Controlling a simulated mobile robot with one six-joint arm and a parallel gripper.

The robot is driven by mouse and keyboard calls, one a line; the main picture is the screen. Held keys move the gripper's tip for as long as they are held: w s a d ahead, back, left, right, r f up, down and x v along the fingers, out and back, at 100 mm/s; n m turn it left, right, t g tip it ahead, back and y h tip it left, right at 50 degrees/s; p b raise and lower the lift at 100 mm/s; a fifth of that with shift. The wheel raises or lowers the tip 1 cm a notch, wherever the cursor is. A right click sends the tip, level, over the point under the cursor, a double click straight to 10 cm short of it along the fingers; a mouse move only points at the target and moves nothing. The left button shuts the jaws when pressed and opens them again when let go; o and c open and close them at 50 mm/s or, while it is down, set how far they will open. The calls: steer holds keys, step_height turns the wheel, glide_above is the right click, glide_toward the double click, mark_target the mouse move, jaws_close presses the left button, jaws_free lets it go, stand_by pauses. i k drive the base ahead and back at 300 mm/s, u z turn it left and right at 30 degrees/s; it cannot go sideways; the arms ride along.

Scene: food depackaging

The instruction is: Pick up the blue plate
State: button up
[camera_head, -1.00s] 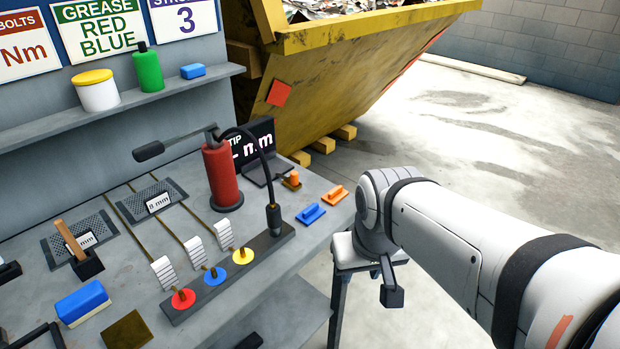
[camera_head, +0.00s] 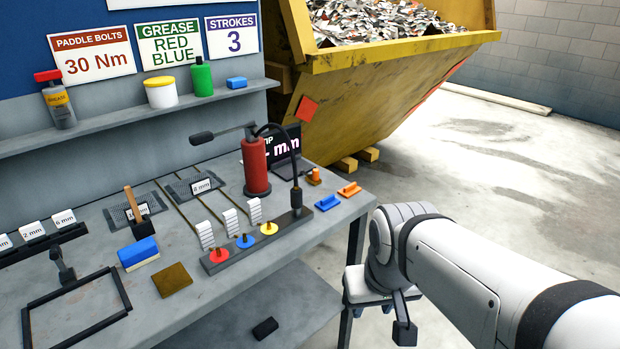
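A small blue plate with a raised grip (camera_head: 327,202) lies flat on the workbench near its right front edge, beside a similar orange plate (camera_head: 349,190). A round blue disc (camera_head: 245,241) sits on a dark bar between a red disc (camera_head: 219,254) and a yellow disc (camera_head: 268,228). My white arm reaches in from the right, in front of the bench. A dark block (camera_head: 404,333) hangs below its end joint; I cannot make out gripper fingers or whether they are open. Nothing of my arm touches the blue plate.
A red cylinder with a lever (camera_head: 255,166) and a lamp-like dark stalk (camera_head: 296,200) stand left of the blue plate. A blue block (camera_head: 138,252), a brown square (camera_head: 172,280) and a dark frame (camera_head: 75,308) lie farther left. A yellow skip (camera_head: 400,70) stands behind.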

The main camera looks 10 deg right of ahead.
mark_target(331, 202)
steer(key=u, duration=0.05)
steer(key=i, duration=0.9)
steer(key=z, duration=0.1)
